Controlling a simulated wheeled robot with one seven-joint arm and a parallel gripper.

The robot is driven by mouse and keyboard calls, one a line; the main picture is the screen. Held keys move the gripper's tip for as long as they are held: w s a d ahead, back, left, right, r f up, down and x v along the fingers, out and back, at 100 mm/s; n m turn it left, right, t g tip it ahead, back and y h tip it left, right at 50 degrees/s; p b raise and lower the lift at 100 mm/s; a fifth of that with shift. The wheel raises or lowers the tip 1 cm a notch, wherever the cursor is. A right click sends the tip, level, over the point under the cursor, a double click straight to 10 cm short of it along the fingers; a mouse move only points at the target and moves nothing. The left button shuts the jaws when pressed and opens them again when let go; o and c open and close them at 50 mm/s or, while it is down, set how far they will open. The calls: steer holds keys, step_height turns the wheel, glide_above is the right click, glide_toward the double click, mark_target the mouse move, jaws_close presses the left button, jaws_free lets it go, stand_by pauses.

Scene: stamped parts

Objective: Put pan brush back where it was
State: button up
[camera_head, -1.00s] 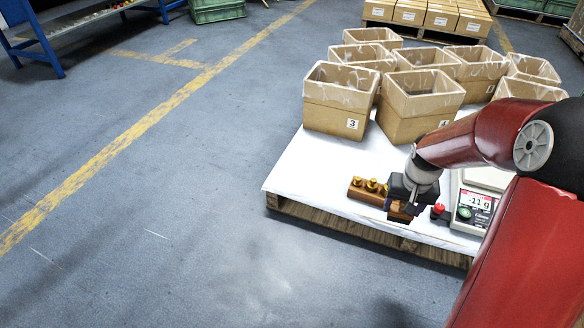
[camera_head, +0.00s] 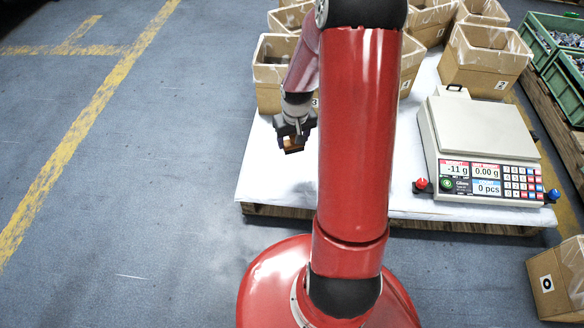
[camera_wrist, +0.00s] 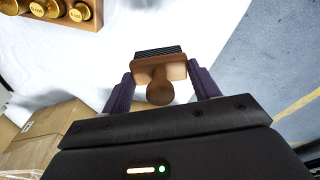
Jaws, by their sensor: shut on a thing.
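The pan brush (camera_wrist: 160,72) is a small wooden block with dark bristles and a round knob. In the wrist view it sits between the two purple fingers of my gripper (camera_wrist: 163,88), which is shut on it. In the head view my gripper (camera_head: 296,132) is over the left part of the white-topped pallet, with the brush (camera_head: 292,149) at its tip. I cannot tell its exact height above the white sheet. A wooden block with brass weights (camera_wrist: 62,12) shows at the top left of the wrist view; my arm hides it in the head view.
A counting scale (camera_head: 484,135) reading -11 g stands to the right on the pallet (camera_head: 265,180). Lined cartons (camera_head: 485,60) stand behind. Another carton (camera_wrist: 45,135) is at the wrist view's lower left. White sheet around the brush is bare.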

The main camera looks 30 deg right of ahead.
step_height(320, 180, down, 14)
steer(key=b, duration=0.2)
steer(key=shift+f+b, duration=0.15)
steer(key=shift+b, duration=0.25)
steer(key=shift+f, duration=0.1)
steer(key=o, duration=0.9)
steer(key=shift+o, duration=0.2)
